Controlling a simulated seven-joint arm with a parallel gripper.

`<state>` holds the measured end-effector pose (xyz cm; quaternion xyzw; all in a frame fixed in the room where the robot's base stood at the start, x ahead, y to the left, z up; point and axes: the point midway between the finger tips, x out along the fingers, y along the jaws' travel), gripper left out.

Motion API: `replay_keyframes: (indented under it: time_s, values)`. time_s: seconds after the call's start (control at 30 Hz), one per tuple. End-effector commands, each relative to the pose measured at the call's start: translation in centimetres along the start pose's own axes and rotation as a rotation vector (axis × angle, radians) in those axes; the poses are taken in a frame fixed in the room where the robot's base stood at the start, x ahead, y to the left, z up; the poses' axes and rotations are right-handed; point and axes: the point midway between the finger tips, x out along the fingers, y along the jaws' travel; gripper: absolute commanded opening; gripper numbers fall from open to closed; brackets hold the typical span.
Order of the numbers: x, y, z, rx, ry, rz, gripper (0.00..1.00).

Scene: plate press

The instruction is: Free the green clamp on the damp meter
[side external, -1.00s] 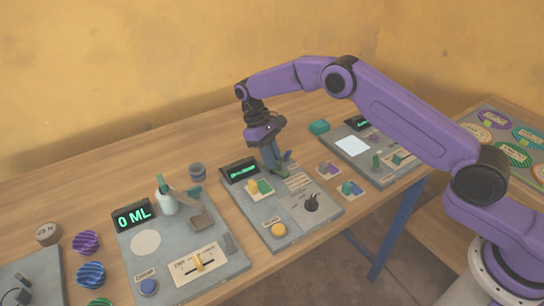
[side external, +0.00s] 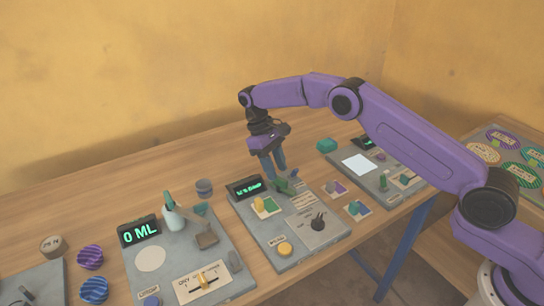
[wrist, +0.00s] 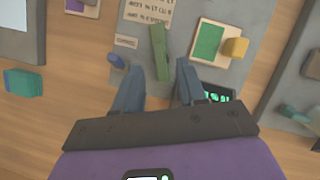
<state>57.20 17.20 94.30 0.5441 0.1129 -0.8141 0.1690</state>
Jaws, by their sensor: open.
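The damp meter is the middle grey panel (side external: 262,228), with a lit green display (side external: 245,187) at its back edge. The green clamp (side external: 284,186) is a slim green bar near the panel's back right; in the wrist view the bar (wrist: 160,52) lies just beyond my fingertips, roughly between their lines. My gripper (side external: 274,174) is open and empty, pointing down just above and behind the clamp; its two fingers also show spread in the wrist view (wrist: 159,75). I cannot tell from these views whether the clamp is fastened.
A small blue peg (wrist: 116,61) stands beside the clamp. A green pad with a yellow block (wrist: 235,47), a black knob (side external: 318,222) and a yellow button (side external: 285,249) are on the same panel. Other panels flank it. A teal block (side external: 327,145) sits behind on bare table.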

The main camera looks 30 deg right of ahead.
Motion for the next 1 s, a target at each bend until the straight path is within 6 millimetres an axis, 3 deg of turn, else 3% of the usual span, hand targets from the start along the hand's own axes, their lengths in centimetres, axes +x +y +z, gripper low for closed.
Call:
replay_keyframes:
  time_s: [0.13, 0.4, 1.0]
  values:
    - [-2.0, 0.0, 0.0, 0.0, 0.001, 0.001, 0.41]
    - [-3.7, 0.0, -0.1, -0.001, -0.002, 0.001, 0.41]
    - [-4.3, 0.0, 0.0, -0.001, -0.003, 0.001, 0.41]
